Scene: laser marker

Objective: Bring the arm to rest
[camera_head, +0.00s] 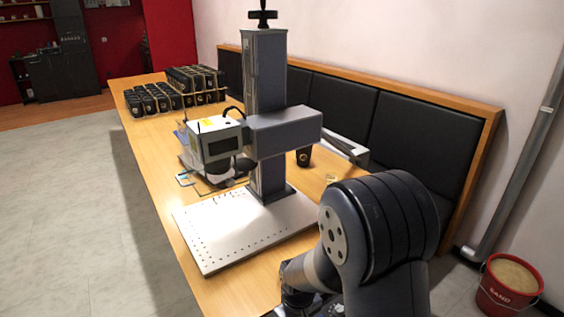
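My arm shows at the lower right in the head view as a thick dark grey jointed section, bent over in front of the table's near end. Its lower links run down to the bottom edge of the picture. My gripper is not visible, so what it holds, if anything, cannot be seen. The laser marker (268,75) stands on the table just beyond my arm, with a dark column, a grey head and a white perforated base plate (225,240). The visible part of the plate is bare.
A single black cup (304,156) stands behind the marker. A padded bench (340,105) lines the wall. A red sand bucket (508,286) is at lower right. The floor at left is clear.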

